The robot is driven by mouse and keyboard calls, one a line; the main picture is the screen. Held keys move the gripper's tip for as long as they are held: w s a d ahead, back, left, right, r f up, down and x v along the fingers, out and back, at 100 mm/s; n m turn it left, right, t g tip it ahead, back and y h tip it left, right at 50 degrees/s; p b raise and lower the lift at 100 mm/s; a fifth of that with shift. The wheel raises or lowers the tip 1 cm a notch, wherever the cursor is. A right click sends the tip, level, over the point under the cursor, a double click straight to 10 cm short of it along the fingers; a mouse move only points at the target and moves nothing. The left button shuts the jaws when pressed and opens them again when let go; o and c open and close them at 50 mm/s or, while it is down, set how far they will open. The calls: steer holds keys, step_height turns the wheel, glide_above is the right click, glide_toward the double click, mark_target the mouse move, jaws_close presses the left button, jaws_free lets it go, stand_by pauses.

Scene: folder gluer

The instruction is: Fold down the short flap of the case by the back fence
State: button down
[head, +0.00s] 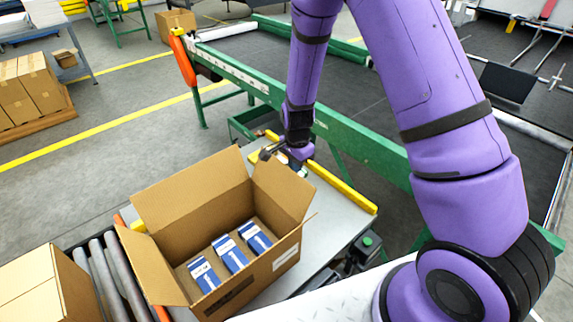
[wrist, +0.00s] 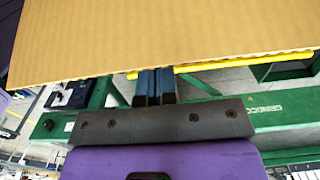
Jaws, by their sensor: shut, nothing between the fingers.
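An open brown case (head: 245,275) stands on the metal table with several blue-and-white boxes (head: 228,252) inside. Its short flap on the right (head: 284,187) stands up, nearest the yellow back fence (head: 345,190). A long flap (head: 190,188) at the back and another short flap (head: 150,264) at the left also stand raised. My gripper (head: 266,152) is just beyond the right short flap, near its upper edge. In the wrist view, my shut, empty gripper (wrist: 154,76) points toward a broad cardboard panel (wrist: 160,35), its tips close to the panel's edge; I cannot tell whether they touch.
A green-framed conveyor (head: 350,145) runs behind the table. Rollers (head: 108,275) and another carton (head: 45,288) lie at the left front. Bare tabletop (head: 325,215) shows right of the case. A control box with a green button (head: 367,241) sits at the table's right edge.

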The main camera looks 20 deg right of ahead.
glide_above(277, 192)
stand_by(0.9)
